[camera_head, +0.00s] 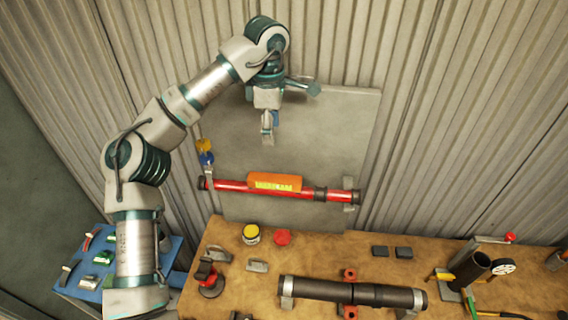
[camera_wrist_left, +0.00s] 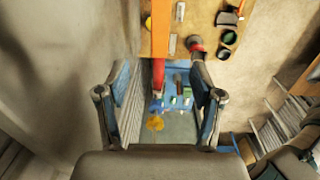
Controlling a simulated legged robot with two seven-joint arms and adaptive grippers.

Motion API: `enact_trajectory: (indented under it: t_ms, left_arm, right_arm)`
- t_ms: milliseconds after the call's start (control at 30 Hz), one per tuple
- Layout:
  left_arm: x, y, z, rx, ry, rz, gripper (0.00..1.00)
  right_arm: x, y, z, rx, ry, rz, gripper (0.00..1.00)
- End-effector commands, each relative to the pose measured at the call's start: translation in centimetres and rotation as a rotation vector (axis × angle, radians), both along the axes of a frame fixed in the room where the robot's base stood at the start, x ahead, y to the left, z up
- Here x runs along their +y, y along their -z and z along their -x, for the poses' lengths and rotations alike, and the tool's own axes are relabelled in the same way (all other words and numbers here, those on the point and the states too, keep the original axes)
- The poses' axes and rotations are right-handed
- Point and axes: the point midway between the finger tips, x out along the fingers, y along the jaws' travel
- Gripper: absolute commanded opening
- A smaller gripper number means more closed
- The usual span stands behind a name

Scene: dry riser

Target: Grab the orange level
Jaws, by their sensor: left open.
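The orange level (camera_head: 274,182), with a yellow-green marked strip, sits lengthwise on the red pipe (camera_head: 230,187) in front of the grey wall panel. My left gripper (camera_head: 268,138) is above the level, pointing down, apart from it and empty. In the left wrist view, my left gripper (camera_wrist_left: 160,105) shows its two fingers spread wide with nothing between the tips. My right gripper is not in view.
The grey panel (camera_head: 330,130) stands against the corrugated wall. Below is a brown workbench (camera_head: 330,255) with a dark pipe (camera_head: 350,293), a yellow-lidded jar (camera_head: 251,233), a red cap (camera_head: 283,237) and a gauge (camera_head: 503,267). A blue tray (camera_head: 85,270) stands at the left.

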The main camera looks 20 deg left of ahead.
Motion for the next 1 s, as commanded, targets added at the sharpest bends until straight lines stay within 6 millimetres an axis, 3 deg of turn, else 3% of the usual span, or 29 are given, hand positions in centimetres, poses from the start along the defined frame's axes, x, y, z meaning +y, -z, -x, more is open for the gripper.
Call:
enact_trajectory:
  t_ms: [167,467,600,867,1000]
  left_arm:
    - [-0.2,1.1,-0.2,0.003,0.002,-0.001,0.67]
    - [0.0,8.3,-0.6,0.008,0.002,0.002,0.67]
    - [0.1,10.7,-0.7,0.007,0.001,-0.001,0.67]
    - [0.1,12.8,-0.6,0.004,0.000,-0.001,0.67]
    - [0.3,14.8,-0.3,0.006,0.001,-0.002,0.67]
  right_arm:
    - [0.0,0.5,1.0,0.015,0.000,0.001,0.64]
    - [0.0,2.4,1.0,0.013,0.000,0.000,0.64]
    - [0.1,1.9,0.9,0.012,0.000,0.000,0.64]
    - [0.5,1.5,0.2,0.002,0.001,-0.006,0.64]
    - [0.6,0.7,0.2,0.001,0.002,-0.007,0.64]
